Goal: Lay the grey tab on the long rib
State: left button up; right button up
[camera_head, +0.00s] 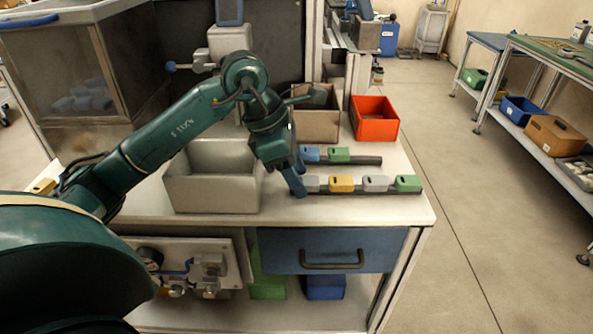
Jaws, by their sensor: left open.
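The long rib (350,194) is a dark rail along the front right of the bench. On it, from left to right, sit a grey tab (312,184), a yellow tab (341,184), a second greyish tab (376,183) and a green tab (408,183). My left gripper (298,187) points down at the rib's left end, right beside the leftmost grey tab. It is open, and its fingers partly hide that end of the rib. Whether a finger touches the tab I cannot tell. My right gripper is not in view.
A shorter rib (368,160) behind carries a blue tab (310,154) and a green tab (339,154). A light grey bin (212,193) stands left of my gripper. A brown bin (317,126) and a red bin (375,122) stand at the back. The bench's front strip is clear.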

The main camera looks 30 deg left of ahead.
pick_arm(q)
jog(key=shift+r, duration=0.1)
jog(key=shift+r, duration=0.25)
jog(key=p+v, duration=0.1)
jog(key=v, duration=1)
jog(key=shift+r, duration=0.3)
jog(key=shift+s+a, duration=0.1)
